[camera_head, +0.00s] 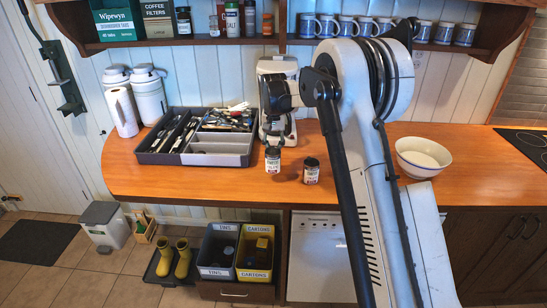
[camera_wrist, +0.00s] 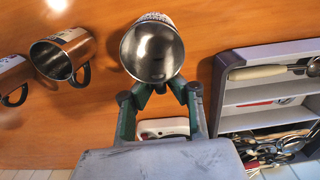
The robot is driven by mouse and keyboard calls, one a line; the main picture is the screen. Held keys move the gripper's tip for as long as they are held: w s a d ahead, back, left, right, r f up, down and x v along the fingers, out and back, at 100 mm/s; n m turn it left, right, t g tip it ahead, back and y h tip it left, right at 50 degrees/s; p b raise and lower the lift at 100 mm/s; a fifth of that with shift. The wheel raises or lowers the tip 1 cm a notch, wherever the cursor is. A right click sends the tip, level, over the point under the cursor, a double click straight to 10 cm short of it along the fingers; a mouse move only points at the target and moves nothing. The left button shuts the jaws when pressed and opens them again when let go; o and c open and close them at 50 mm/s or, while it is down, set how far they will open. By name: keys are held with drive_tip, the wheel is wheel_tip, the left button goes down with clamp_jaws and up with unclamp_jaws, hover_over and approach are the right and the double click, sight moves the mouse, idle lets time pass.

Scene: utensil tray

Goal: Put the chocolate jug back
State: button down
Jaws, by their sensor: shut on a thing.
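A small dark jug with a pale label (camera_head: 272,160) is in front of my gripper in the head view. In the wrist view this jug (camera_wrist: 152,50) shows its open, empty metal inside, and my gripper (camera_wrist: 160,88) is shut on its near side. I cannot tell whether it touches the worktop. A similar labelled jug (camera_head: 312,171) stands just to its right; I cannot read the labels well enough to tell which is chocolate. The wrist view shows two copper-coloured jugs with handles at left, one whole (camera_wrist: 62,54) and one cut off by the edge (camera_wrist: 12,76).
A grey utensil tray (camera_head: 217,160) lies left of the held jug; it is close at right in the wrist view (camera_wrist: 228,68). A white bowl (camera_head: 423,155) stands at right. Mugs (camera_head: 345,27) line the shelf above. The worktop's front left is clear. My arm hides its middle.

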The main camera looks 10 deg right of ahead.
drive_tip(key=shift+f, duration=1.95)
drive_tip(key=shift+f, duration=0.1)
drive_tip(key=c, duration=1.8)
unclamp_jaws()
